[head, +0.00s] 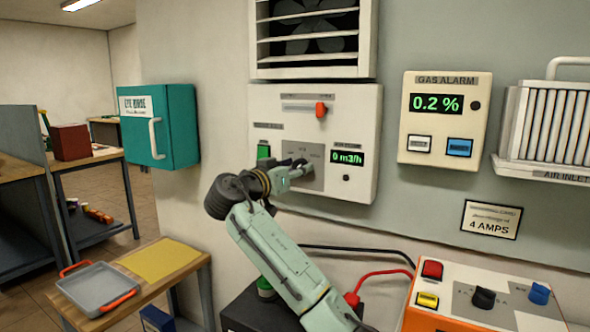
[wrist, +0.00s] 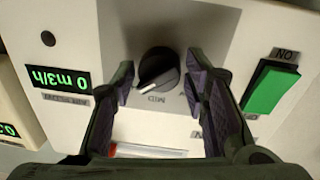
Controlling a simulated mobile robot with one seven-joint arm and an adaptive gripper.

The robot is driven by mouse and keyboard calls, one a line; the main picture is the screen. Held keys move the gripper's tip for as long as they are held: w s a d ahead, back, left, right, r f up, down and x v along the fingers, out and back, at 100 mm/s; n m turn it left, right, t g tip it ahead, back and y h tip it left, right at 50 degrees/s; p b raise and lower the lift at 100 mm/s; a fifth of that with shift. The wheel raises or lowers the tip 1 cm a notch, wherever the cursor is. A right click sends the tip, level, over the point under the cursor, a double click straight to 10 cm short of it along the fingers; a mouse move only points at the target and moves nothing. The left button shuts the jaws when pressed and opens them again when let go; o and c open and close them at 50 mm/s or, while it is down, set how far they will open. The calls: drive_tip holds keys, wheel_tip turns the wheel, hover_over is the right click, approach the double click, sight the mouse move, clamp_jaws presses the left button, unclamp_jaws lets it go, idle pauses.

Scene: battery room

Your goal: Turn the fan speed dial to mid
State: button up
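The fan speed dial (wrist: 158,70) is a round black knob with a white pointer line on a grey plate. The wrist view is upside down. The pointer slants toward the lower left of that picture, with the label MID (wrist: 149,100) just below the knob. My gripper (wrist: 161,82) is open, with one finger on each side of the dial and a visible gap to the knob on both sides.
The fan panel (head: 360,105) has a green switch (head: 263,152) by the ON label, a red-handled slider (head: 320,110) and a display (head: 347,158) reading 0 m3/h. A gas alarm (head: 445,118) reads 0.2 %. An orange unit with knobs (head: 484,298) stands at lower right.

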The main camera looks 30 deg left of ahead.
drive_tip(key=c, duration=0.8)
drive_tip(key=shift+n, duration=0.4)
drive_tip(key=n+b, duration=0.1)
drive_tip(key=n, duration=0.8)
drive_tip(key=shift+f+t, duration=0.1)
drive_tip(key=shift+t, duration=0.2)
drive_tip(key=o, duration=1.2)
